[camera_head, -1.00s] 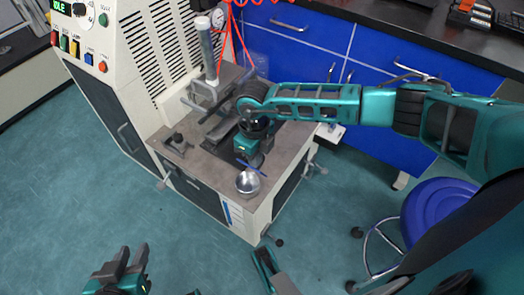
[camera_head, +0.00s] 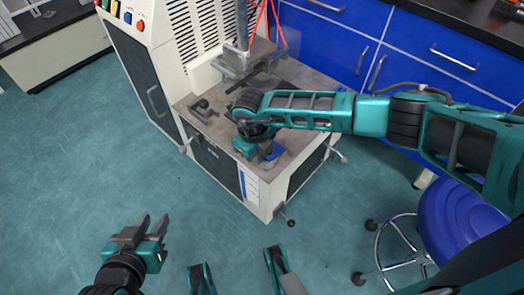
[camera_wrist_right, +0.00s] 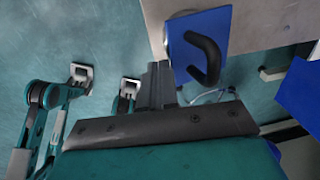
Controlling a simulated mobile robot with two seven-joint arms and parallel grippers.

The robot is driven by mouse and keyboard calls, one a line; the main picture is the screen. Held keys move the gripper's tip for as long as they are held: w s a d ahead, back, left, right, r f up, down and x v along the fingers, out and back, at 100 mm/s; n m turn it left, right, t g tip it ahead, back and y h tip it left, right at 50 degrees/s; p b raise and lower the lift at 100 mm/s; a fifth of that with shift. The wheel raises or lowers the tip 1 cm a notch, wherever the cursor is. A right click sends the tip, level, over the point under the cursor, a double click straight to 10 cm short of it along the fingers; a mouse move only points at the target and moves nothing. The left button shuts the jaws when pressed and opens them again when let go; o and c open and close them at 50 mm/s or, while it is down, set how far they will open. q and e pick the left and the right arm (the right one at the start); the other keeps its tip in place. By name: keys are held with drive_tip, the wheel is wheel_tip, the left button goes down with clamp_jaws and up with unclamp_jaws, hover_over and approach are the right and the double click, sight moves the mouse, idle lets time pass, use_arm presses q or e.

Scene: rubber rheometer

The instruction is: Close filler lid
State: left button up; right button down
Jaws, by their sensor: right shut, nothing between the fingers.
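The filler lid (camera_head: 274,153), a blue plate, is at the front corner of the machine's bench top, partly hidden by my right gripper (camera_head: 258,154). In the right wrist view the blue lid (camera_wrist_right: 223,29) shows its face with a curved black handle (camera_wrist_right: 207,58). My right gripper (camera_wrist_right: 160,86) is shut and empty, its fingertips just left of the handle; I cannot tell if they touch the lid. No silver bowl shows in the head view now. My left gripper (camera_head: 142,233) is open and empty, low over the floor, away from the machine.
The rheometer (camera_head: 160,40) stands behind, with a metal column (camera_head: 243,25) and red hoses (camera_head: 276,20) above the bench top (camera_head: 310,100). Blue cabinets (camera_head: 325,40) line the back right. A blue stool (camera_head: 462,215) stands at right. The front floor (camera_head: 80,180) is clear.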

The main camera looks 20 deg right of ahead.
drive_tip(key=shift+s+a+f+b, duration=0.1)
drive_tip(key=shift+a+f+b, duration=0.1)
drive_tip(key=shift+f, duration=0.35)
drive_tip(key=shift+s+a+f+b, duration=0.1)
drive_tip(key=shift+a+f+b, duration=0.1)
drive_tip(key=shift+f, duration=0.35)
idle(0.8)
